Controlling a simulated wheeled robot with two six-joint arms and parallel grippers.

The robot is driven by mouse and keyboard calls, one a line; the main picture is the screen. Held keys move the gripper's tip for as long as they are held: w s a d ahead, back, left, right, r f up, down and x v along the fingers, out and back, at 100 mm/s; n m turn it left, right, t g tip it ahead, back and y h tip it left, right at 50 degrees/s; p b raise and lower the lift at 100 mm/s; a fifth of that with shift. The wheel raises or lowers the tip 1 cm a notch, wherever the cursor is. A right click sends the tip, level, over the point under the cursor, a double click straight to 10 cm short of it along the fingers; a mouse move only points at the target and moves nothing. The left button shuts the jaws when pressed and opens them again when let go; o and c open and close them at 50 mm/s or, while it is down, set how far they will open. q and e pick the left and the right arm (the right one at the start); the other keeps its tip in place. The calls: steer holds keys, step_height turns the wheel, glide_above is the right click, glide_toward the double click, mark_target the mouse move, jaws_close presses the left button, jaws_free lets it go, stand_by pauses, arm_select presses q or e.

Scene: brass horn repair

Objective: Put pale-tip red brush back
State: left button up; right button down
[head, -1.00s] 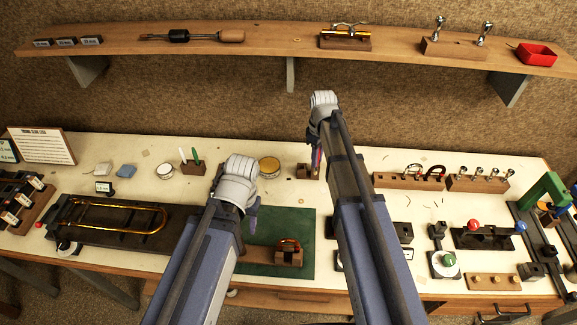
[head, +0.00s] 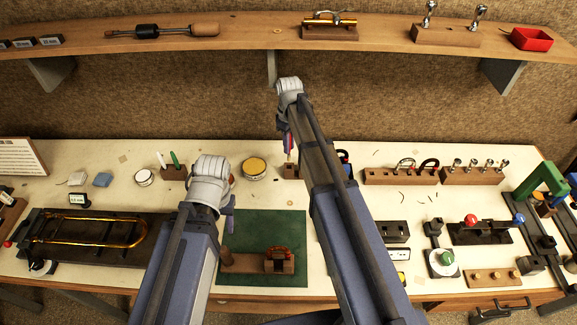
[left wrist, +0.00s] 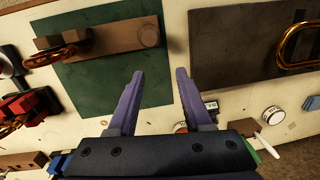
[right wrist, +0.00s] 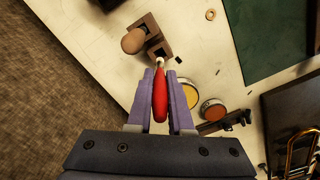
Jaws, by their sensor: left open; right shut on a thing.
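A red brush (right wrist: 160,97) is held between the fingers of my right gripper (right wrist: 160,75), its pale tip pointing away from the gripper. In the head view the red brush (head: 288,142) hangs tip down above a small brown wooden block (head: 291,171) at the back of the bench. In the right wrist view the pale tip shows beside the block (right wrist: 158,50); whether they touch I cannot tell. My left gripper (left wrist: 160,73) is open and empty over the bench, near the green mat (head: 262,225); its fingers are partly hidden in the head view.
A round tin (head: 253,168) stands left of the block. A holder with a green and a white stick (head: 173,171) is further left. A rack of rings (head: 400,176) stands to the right. A wooden shelf (head: 260,32) runs along the wall above.

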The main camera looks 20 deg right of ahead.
mark_target(289, 159)
arm_select(q)
steer(key=shift+f+b, duration=3.25)
steer(key=shift+f, duration=0.65)
arm_select(e)
steer(key=shift+f, duration=3.85)
arm_select(q)
steer(key=shift+r, duration=0.15)
arm_select(e)
steer(key=shift+r, duration=0.15)
steer(key=shift+s, duration=0.1)
steer(key=c, duration=0.8)
jaws_free()
step_height(289, 159, up, 12)
steer(key=p, duration=1.2)
arm_select(q)
step_height(289, 159, up, 12)
arm_select(e)
steer(key=s+a+m, duration=0.1)
steer(key=s+a, duration=0.3)
steer(key=s, duration=0.4)
steer(key=s+a+m, duration=0.1)
steer(key=s+a, duration=0.4)
steer(key=s, duration=0.3)
steer(key=s+a+m+h, duration=0.1)
steer(key=s+a, duration=0.3)
steer(key=s, duration=0.4)
steer(key=shift+a+r+m, duration=0.1)
steer(key=shift+a+m, duration=0.05)
steer(key=shift+m, duration=0.35)
